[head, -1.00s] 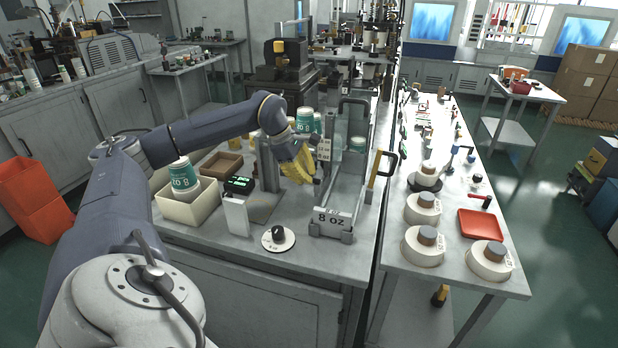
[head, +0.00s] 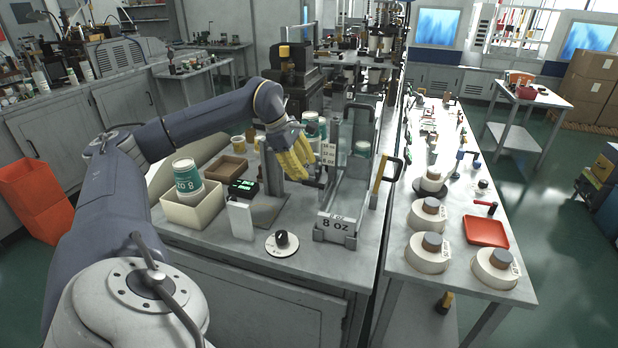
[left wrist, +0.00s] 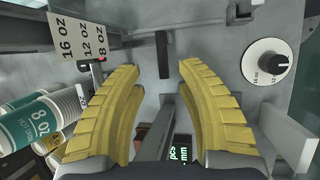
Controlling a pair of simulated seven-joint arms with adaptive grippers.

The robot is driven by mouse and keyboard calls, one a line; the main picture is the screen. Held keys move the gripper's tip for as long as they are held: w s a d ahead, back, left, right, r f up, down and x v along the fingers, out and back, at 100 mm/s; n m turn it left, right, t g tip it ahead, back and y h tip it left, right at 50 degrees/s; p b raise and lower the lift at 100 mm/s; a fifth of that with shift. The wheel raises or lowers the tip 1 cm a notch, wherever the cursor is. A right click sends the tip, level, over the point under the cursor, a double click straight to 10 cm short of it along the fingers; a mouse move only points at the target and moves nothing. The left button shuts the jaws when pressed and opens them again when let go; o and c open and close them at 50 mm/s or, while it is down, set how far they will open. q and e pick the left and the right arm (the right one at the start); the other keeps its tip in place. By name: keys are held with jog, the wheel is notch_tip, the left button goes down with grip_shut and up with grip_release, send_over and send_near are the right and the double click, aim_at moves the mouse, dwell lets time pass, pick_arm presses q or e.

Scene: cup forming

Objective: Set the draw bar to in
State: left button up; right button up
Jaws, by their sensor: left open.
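My left gripper (head: 303,178) has yellow ribbed fingers and hangs over the bench, left of the clear-walled 8 OZ chute (head: 337,222). In the left wrist view its fingers (left wrist: 160,70) are open, with nothing held between them. A short black bar (left wrist: 163,54) stands beyond the gap between the fingertips; in the head view a dark bar (head: 312,184) shows by the fingertips. I cannot tell for sure that this is the draw bar. A 16/12/8 OZ plate (left wrist: 82,36) is beside the fingers. My right gripper is out of view.
A dial knob (head: 282,240) sits on the bench in front. A cream bin (head: 191,208) with a cup, a counter display (head: 243,187) and a brown tray (head: 226,167) are to the left. A black loop handle with a yellow grip (head: 380,174) stands right of the chute.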

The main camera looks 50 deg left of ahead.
pick_arm(q)
jog(key=v, duration=0.7)
jog(key=shift+w, duration=0.1)
